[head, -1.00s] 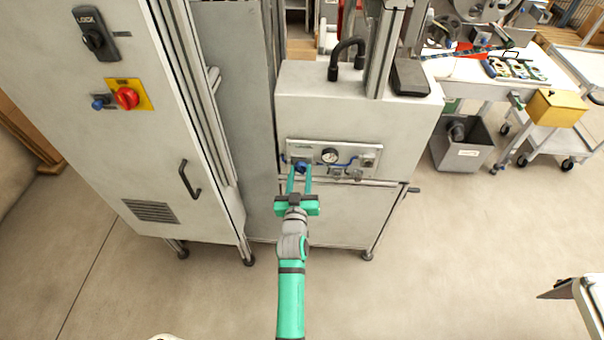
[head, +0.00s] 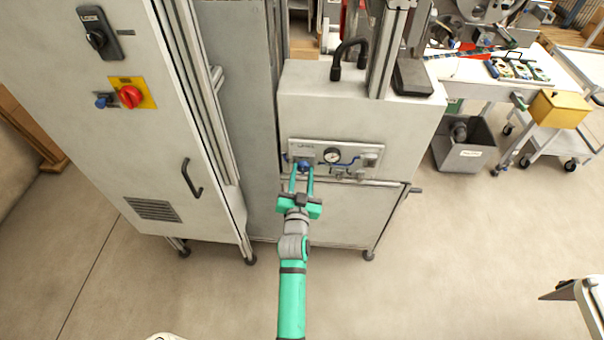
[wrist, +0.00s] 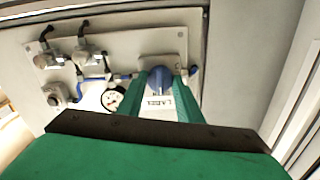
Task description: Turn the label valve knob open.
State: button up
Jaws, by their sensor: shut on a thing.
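The label valve knob (head: 303,165) is blue and sits at the left end of a small panel (head: 350,150) on the grey machine's front. In the wrist view the blue knob (wrist: 159,82) lies between my two green fingers, with a small white label plate (wrist: 158,102) beside it. My gripper (head: 302,172) is shut on the knob, and its fingers hide part of the knob's sides. The gripper body is slightly tilted in the head view.
A round gauge (head: 332,156), blue tubing and small fittings sit right of the knob on the panel. A grey cabinet (head: 150,230) with a red switch (head: 130,96) stands to the left. The floor (head: 440,270) in front is clear.

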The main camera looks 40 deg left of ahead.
jog(key=shift+f, duration=0.1)
jog(key=o, duration=1)
jog(key=shift+w, duration=0.2)
jog(key=shift+o, duration=0.2)
jog(key=shift+d, duration=0.25)
jog(key=shift+s+a, duration=0.15)
jog(key=shift+s, duration=0.2)
jog(key=v, duration=1)
jog(key=shift+d, duration=0.3)
